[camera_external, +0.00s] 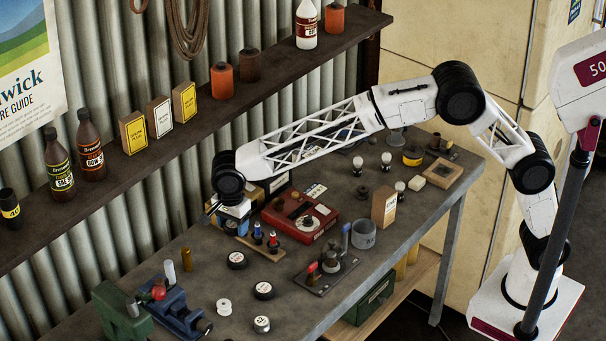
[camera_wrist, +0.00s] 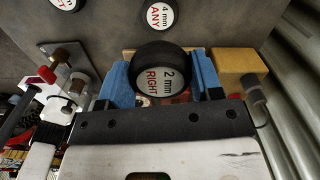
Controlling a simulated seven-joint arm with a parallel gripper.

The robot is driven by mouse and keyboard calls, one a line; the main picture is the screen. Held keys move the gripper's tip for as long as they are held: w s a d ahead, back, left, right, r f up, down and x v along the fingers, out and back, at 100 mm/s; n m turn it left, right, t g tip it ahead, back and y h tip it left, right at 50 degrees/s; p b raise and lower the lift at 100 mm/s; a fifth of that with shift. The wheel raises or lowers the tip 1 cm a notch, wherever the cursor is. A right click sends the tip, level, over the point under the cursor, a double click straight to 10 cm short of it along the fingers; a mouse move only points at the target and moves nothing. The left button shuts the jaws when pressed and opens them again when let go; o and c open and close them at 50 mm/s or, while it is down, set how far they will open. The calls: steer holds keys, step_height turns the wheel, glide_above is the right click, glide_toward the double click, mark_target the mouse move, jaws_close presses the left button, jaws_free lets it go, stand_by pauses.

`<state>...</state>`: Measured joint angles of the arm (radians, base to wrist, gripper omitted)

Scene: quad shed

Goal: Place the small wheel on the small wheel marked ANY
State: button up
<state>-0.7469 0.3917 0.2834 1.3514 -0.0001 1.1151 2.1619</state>
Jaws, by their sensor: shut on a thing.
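My gripper (camera_wrist: 163,68) is shut on a black wheel (camera_wrist: 165,82) with a grey face that reads "2 mm RIGHT", held between its blue fingers. A black wheel marked "4 mm ANY" (camera_wrist: 159,15) lies on the bench beyond the fingertips, apart from the held one. Part of another wheel (camera_wrist: 66,3) shows at the top left edge of the wrist view. In the external view my gripper (camera_external: 228,216) is over the back of the bench, behind two black wheels, one nearer (camera_external: 236,260) and one farther forward (camera_external: 263,291); their labels are too small to read. The held wheel is not clear there.
A wooden board with small red and blue-topped parts (camera_external: 262,246) sits close beside the gripper. A red box (camera_external: 300,216) and a metal plate with upright parts (camera_external: 329,276) stand to the right. A blue vise (camera_external: 180,314) is at the front left. The corrugated wall is close behind.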

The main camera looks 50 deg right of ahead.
glide_above(236, 257)
steer(key=shift+f, duration=2.5)
steer(key=shift+f, duration=2.5)
steer(key=shift+f, duration=0.1)
steer(key=o, duration=0.9)
steer(key=shift+o, duration=0.2)
step_height(236, 257, up, 12)
steer(key=shift+r, duration=0.1)
